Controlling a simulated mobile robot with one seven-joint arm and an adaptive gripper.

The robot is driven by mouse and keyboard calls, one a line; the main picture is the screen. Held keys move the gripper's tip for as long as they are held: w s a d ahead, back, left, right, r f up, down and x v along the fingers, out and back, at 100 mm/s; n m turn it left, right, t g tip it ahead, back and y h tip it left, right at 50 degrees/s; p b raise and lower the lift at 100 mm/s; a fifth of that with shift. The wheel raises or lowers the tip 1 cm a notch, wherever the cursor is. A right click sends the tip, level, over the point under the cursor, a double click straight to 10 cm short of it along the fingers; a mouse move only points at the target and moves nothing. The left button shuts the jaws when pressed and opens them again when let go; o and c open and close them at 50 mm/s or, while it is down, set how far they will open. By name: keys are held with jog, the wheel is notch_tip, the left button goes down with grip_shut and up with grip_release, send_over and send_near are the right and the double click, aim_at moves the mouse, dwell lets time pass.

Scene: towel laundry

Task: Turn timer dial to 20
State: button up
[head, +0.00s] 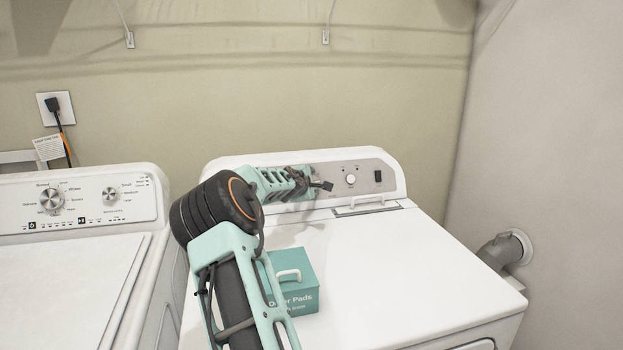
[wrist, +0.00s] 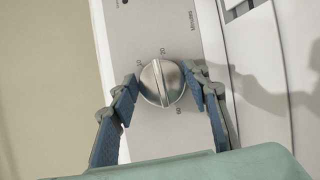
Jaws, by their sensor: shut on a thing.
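The timer dial (wrist: 160,85) is a round silver knob with a raised grip bar, on the dryer's grey control panel (wrist: 138,30). The word "Minutes" and small numbers are printed around it. The bar runs nearly up and down in the wrist view, leaning slightly left at the top; I cannot tell exactly which number it points to. My gripper (wrist: 163,80) is shut on the dial, one blue-padded finger on each side. In the head view my gripper (head: 308,184) is at the dryer's back panel, and my arm and gripper hide the dial.
The dryer (head: 400,255) has another knob (head: 351,180) and a black switch (head: 378,176) right of my gripper. A teal dryer pads box (head: 292,292) stands on its top beside my arm. A washer (head: 60,270) is at left. The dryer top's right side is clear.

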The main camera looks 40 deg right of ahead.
jog(key=shift+r+m+g+y+p, duration=0.1)
jog(key=shift+m+g+y+p, duration=0.4)
jog(key=shift+m+p, duration=0.55)
jog(key=shift+m, duration=0.25)
jog(key=o, duration=1.2)
jog(key=shift+c, duration=0.2)
jog(key=shift+a, duration=0.1)
jog(key=v, duration=1.1)
jog(key=shift+s+a+r, duration=0.15)
jog(key=shift+s+a, duration=0.1)
